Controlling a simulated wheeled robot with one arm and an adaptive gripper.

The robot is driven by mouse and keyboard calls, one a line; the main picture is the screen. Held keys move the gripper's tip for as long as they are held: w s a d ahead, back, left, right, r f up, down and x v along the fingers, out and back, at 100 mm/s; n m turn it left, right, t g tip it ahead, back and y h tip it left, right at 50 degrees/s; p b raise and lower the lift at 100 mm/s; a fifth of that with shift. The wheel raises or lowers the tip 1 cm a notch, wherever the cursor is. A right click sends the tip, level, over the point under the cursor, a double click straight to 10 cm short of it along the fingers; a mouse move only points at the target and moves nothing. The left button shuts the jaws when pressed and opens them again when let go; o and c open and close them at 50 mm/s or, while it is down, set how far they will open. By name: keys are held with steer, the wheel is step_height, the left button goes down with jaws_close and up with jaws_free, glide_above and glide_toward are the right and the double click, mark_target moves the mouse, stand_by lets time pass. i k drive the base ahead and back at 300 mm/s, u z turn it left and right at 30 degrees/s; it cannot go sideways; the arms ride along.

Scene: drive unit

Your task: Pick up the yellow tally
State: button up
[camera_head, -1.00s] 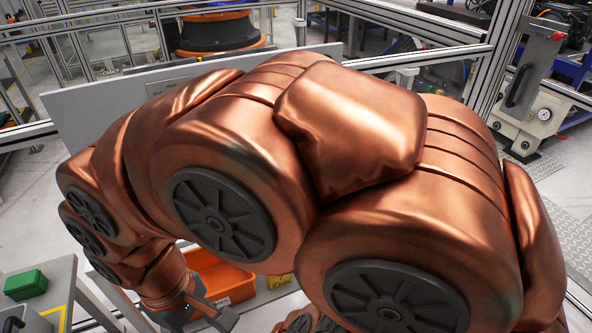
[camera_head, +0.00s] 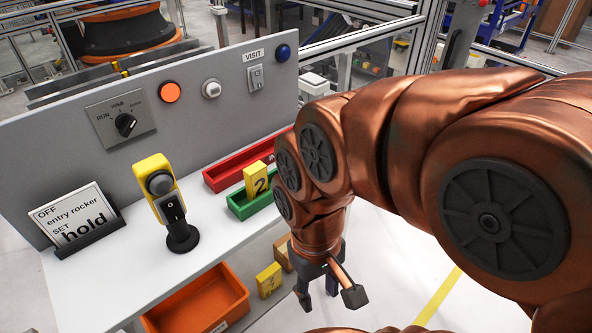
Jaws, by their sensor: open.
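One yellow tally (camera_head: 258,179), marked with a 2, stands in the green tray (camera_head: 241,208) on the white worktop. A second yellow tally (camera_head: 268,280) stands lower down, just right of the orange bin; its marking is too small to read surely. My gripper (camera_head: 329,293) points down at the right of this lower tally, apart from it in the picture. Its dark fingers are spread with nothing seen between them. The depth between gripper and tally is hard to judge. A tan block (camera_head: 283,252) behind the lower tally is partly hidden by my gripper.
The orange bin (camera_head: 197,305) looks empty. A red tray (camera_head: 240,164) lies behind the green one. A yellow-headed switch post (camera_head: 161,190) and a sign reading "hold" (camera_head: 75,217) stand on the worktop. The grey panel (camera_head: 213,110) carries a knob, buttons and a rocker switch.

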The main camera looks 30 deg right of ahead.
mark_target(255, 175)
steer(key=z, duration=1.95)
steer(key=k, duration=1.05)
steer(key=u, duration=1.9)
